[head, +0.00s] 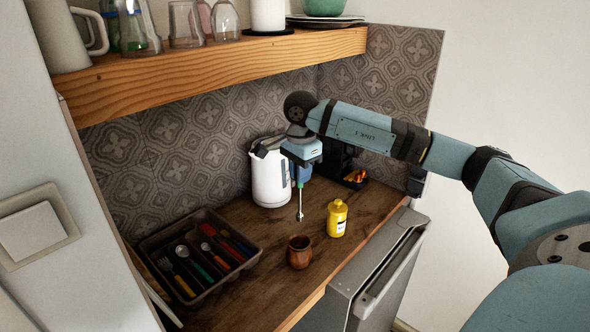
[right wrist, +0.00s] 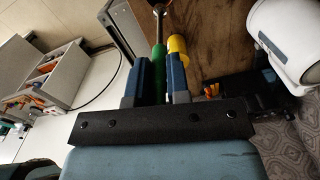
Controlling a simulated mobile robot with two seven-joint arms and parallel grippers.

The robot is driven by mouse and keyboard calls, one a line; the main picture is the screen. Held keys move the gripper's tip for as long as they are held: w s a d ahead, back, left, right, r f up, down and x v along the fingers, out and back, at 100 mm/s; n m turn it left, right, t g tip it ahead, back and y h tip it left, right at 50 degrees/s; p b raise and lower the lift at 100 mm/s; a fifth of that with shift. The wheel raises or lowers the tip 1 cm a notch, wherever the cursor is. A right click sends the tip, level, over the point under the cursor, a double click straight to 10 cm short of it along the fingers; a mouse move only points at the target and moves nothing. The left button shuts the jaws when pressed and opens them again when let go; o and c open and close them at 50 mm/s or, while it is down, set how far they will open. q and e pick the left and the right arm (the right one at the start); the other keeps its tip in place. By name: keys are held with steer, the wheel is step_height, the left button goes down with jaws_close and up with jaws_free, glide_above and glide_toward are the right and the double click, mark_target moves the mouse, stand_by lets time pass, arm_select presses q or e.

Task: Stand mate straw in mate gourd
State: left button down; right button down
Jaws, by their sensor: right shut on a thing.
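My right gripper (head: 300,178) is shut on the mate straw (head: 299,205) and holds it above the counter. The straw hangs roughly upright, a thin metal rod with a small bulb at its lower end. In the right wrist view, the straw's green part (right wrist: 158,57) is between the two fingers (right wrist: 157,80), and its metal end (right wrist: 160,14) points away. The brown mate gourd (head: 299,254) stands upright on the counter with its mouth up. In the head view the bulb appears just above the gourd, apart from it. My left gripper is not in view.
A yellow bottle (head: 337,219) stands right of the gourd. A white kettle (head: 268,180) is behind the straw. A dark cutlery tray (head: 248,262) lies left on the wooden counter (head: 262,298). A wooden shelf (head: 220,62) with glassware hangs above.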

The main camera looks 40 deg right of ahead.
steer(key=shift+a+f, duration=0.15)
steer(key=shift+f, duration=0.15)
steer(key=shift+f+b, duration=0.3)
steer(key=shift+b, duration=0.1)
steer(key=b, duration=0.3)
glide_above(300, 212)
steer(key=shift+w+f, duration=0.1)
steer(key=shift+f, duration=2.6)
steer(key=shift+f+b, duration=2.05)
steer(key=shift+f, duration=0.9)
steer(key=c, duration=1)
jaws_free()
